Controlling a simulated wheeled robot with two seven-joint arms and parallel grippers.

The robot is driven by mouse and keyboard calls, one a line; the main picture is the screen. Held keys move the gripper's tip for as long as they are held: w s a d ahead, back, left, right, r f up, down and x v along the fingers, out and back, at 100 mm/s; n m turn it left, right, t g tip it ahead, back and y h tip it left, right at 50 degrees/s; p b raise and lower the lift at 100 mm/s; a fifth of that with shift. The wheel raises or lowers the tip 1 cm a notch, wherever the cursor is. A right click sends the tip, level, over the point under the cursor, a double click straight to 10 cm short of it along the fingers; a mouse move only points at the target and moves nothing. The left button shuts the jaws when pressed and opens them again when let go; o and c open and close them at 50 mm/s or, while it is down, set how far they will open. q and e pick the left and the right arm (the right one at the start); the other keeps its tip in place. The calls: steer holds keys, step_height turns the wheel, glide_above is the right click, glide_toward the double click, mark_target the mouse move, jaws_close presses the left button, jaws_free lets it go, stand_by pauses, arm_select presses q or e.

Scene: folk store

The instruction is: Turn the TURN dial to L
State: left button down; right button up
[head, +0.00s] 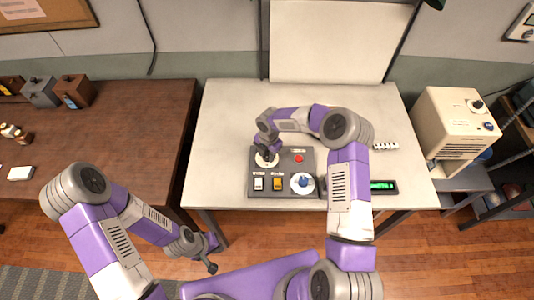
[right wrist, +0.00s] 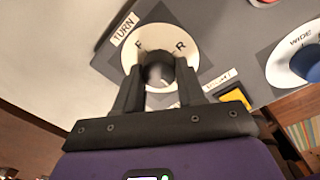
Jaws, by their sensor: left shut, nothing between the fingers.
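The TURN dial (right wrist: 134,62) is a white disc with a dark round knob (right wrist: 158,68) on the grey control panel (head: 288,160). The letters F and R show on the disc; its near part is hidden by my fingers. In the head view the dial (head: 262,161) is at the panel's upper left, mostly under my right gripper (head: 267,150). In the right wrist view my right gripper (right wrist: 159,78) has one finger on each side of the knob, seemingly closed on it. My left gripper (head: 210,256) is shut and empty, low beside the white table, away from the panel.
The panel also carries a red button (head: 299,158), a white switch (head: 258,183), a yellow switch (head: 277,183) and a blue-knobbed WIDE dial (head: 303,183). A green-lit display (head: 383,186) lies to the right. The white table (head: 225,125) is clear left of the panel.

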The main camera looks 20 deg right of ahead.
steer(key=c, duration=0.3)
steer(key=shift+f+m+b, duration=0.1)
steer(key=shift+m+b, duration=1.5)
steer(key=shift+m, duration=0.2)
steer(key=m+b, duration=0.2)
steer(key=m, duration=0.1)
steer(key=shift+w+a+m, duration=0.1)
steer(key=shift+m, duration=0.2)
steer(key=m+b, duration=0.2)
steer(key=m, duration=0.1)
steer(key=shift+m+h, duration=0.3)
steer(key=shift+m, duration=0.1)
steer(key=m+b, duration=0.1)
steer(key=m, duration=0.2)
steer(key=shift+w+m+b, duration=0.15)
steer(key=shift+m+b, duration=0.25)
steer(key=shift+m, duration=1.5)
steer(key=o, duration=1)
